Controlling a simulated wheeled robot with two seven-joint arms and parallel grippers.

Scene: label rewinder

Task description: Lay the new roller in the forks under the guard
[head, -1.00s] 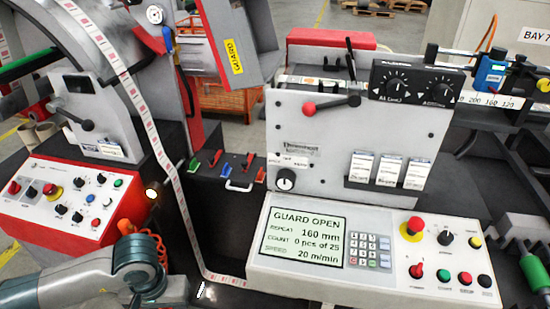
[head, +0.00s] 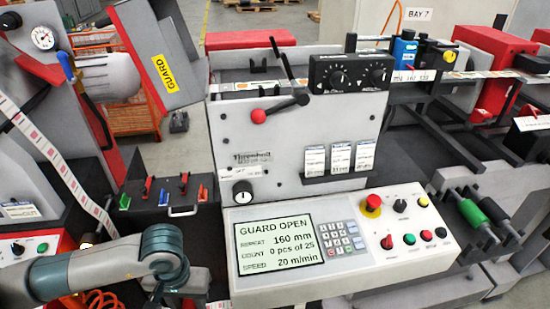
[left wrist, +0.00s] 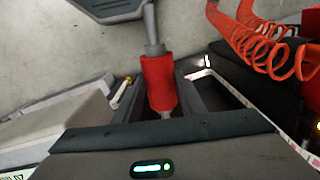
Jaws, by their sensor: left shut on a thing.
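My left gripper (left wrist: 160,98) is shut on a red roller (left wrist: 160,82), seen in the left wrist view with the roller lying between the fingers and a metal shaft end sticking out beyond it. The guard (head: 150,50), a grey cover with a yellow GUARD label, is raised at the upper left. I cannot make out the forks under it. My right gripper is not in view.
The console (head: 330,250) reads GUARD OPEN, right of my left arm. A grey front plate (head: 290,140) with a red-knobbed lever (head: 258,116) stands behind it. Green (head: 471,211) and black (head: 497,191) rollers lie on a rack at right. The label web (head: 60,165) runs down the left.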

